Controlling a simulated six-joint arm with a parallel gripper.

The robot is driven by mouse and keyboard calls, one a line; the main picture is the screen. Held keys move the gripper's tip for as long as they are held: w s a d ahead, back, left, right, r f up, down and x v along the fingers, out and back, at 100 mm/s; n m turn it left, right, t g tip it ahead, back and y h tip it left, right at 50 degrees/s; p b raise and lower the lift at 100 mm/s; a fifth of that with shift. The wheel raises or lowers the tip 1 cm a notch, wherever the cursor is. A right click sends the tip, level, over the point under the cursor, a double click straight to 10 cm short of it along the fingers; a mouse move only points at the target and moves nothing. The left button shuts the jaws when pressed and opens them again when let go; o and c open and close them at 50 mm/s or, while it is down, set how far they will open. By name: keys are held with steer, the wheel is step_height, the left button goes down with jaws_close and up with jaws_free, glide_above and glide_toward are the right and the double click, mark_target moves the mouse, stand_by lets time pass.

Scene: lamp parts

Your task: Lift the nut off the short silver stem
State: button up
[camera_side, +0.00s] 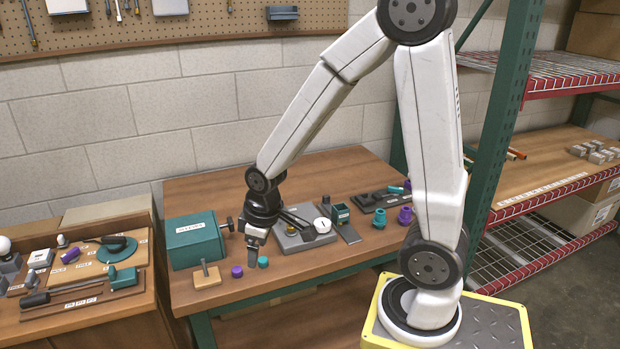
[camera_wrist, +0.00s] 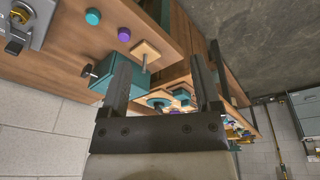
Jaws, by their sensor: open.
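A short silver stem (camera_wrist: 145,62) stands on a square wooden base (camera_wrist: 152,47); the base also shows in the side view (camera_side: 208,279). I see no nut on this stem. A purple nut-like piece (camera_side: 237,271) and a teal one (camera_side: 263,262) are on the bench beside it; the wrist view shows the purple piece (camera_wrist: 124,34) and the teal piece (camera_wrist: 93,17) too. My gripper (camera_side: 256,240) is open and empty above the bench, behind these small pieces. In the wrist view, my gripper (camera_wrist: 160,60) has its two dark fingers spread apart.
A teal box (camera_side: 196,240) with a dark knob stands left of my gripper. A grey fixture (camera_side: 304,240) with a brass part (camera_side: 291,231) lies to the right, and purple and teal parts (camera_side: 405,215) stand farther right. The bench's front strip has free room.

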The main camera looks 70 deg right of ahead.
steer(key=w+d+f+n+g, duration=0.15)
steer(key=w+d+n, duration=0.4)
steer(key=d, duration=0.75)
steer(key=n, duration=0.5)
glide_above(291, 227)
steer(key=shift+g, duration=0.35)
steer(key=f, duration=0.3)
steer(key=d+f, duration=0.1)
steer(key=f, duration=0.1)
steer(key=shift+w, duration=0.2)
steer(key=shift+a+f, duration=0.1)
steer(key=shift+f, duration=0.05)
steer(key=shift+f, duration=3.75)
jaws_close()
steer(key=shift+r, duration=0.95)
